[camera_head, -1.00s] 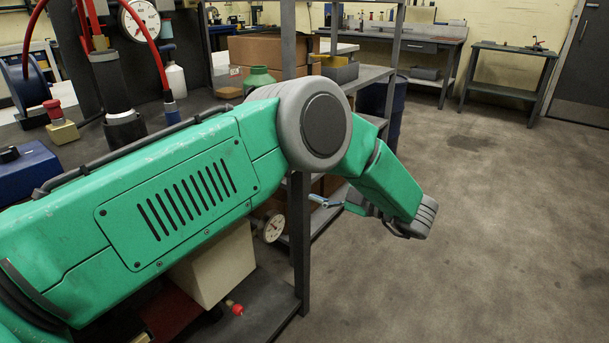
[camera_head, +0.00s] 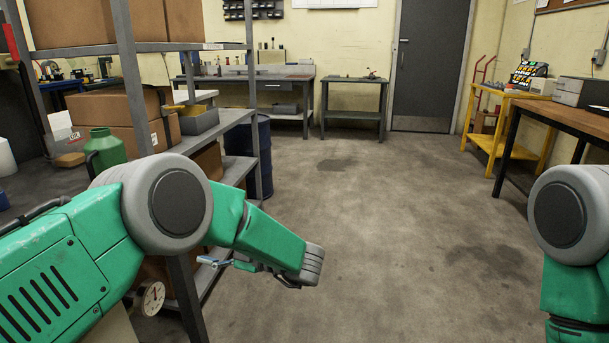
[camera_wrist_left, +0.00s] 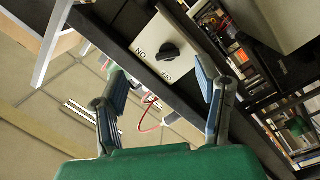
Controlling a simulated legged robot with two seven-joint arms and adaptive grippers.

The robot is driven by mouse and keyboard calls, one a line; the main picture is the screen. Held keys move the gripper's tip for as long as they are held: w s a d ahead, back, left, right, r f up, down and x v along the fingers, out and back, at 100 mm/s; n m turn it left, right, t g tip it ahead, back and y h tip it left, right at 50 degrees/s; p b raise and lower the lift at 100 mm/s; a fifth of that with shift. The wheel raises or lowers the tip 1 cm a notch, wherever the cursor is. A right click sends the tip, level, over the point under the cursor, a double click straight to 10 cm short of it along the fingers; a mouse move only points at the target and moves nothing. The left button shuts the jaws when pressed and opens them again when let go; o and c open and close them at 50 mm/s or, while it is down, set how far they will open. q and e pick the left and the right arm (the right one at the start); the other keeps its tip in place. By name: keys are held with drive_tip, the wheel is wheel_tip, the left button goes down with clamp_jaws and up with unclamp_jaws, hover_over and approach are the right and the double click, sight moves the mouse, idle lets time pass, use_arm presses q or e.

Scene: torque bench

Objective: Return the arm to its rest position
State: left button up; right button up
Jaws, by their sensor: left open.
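My left arm (camera_head: 150,215) is green with a grey round elbow, and comes in from the left in the head view. Its forearm reaches out past the shelf's front edge. My left gripper (camera_head: 213,262) shows only in part there, beside the forearm and in front of the shelf. In the wrist view my left gripper (camera_wrist_left: 163,78) has its two fingers spread apart with nothing between them. A white switch panel with a black knob (camera_wrist_left: 168,50) shows beyond the fingers. My right arm (camera_head: 566,225) shows at the right edge; its gripper is outside the picture.
A metal shelf (camera_head: 236,118) holds cardboard boxes (camera_head: 115,108) and a green bottle (camera_head: 107,147) close to my left arm. A round gauge (camera_head: 152,297) sits low beside the arm. A blue drum (camera_head: 257,150) stands behind the shelf. The floor (camera_head: 390,220) between my arms is clear.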

use_arm(q)
wheel_tip(320, 180, down, 9)
drive_tip(key=a+m+t+h+p, duration=0.2)
drive_tip(key=m+t+h, duration=0.6)
drive_tip(key=m, duration=0.6)
drive_tip(key=s+f+m+g+h+p, duration=0.1)
drive_tip(key=s+f+m+h+p, duration=0.1)
drive_tip(key=s+f+m+h, duration=0.5)
drive_tip(key=s+f+m+g+h+p, duration=0.1)
drive_tip(key=s+g, duration=0.4)
drive_tip(key=s, duration=1.1)
drive_tip(key=s+f+m+g+h, duration=0.2)
drive_tip(key=s+m+g, duration=0.3)
drive_tip(key=s, duration=1.2)
drive_tip(key=shift+a+f+p, duration=0.35)
